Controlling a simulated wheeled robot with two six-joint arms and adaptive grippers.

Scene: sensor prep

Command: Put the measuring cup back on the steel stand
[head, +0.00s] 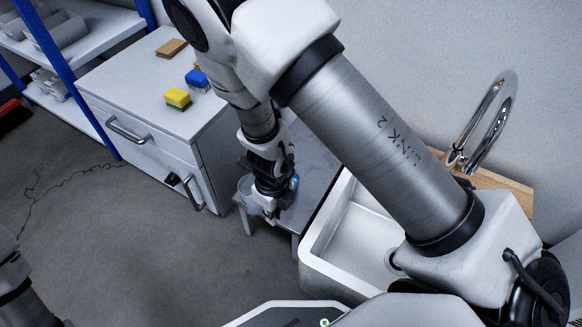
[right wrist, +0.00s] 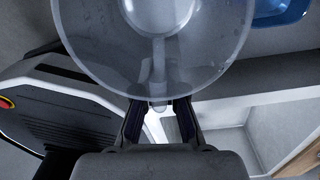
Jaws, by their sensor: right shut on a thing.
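The clear measuring cup (right wrist: 215,45) fills the top of the right wrist view, with its round rim towards the camera. My right gripper (right wrist: 160,108) is shut on its handle, one dark finger on each side. In the head view the right gripper (head: 266,203) is at the front left edge of the grey steel stand (head: 314,160), and the cup (head: 245,186) shows partly beside it. I cannot tell whether the cup touches the stand. My left gripper is outside the head view; only part of that arm shows at lower left.
A blue item (head: 294,183) is on the stand close to the gripper. A white sink (head: 350,238) adjoins on the right, with a chrome faucet (head: 497,105). A white drawer cabinet (head: 115,85) stands left, bearing a yellow sponge (head: 177,98) and a blue brush (head: 197,79).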

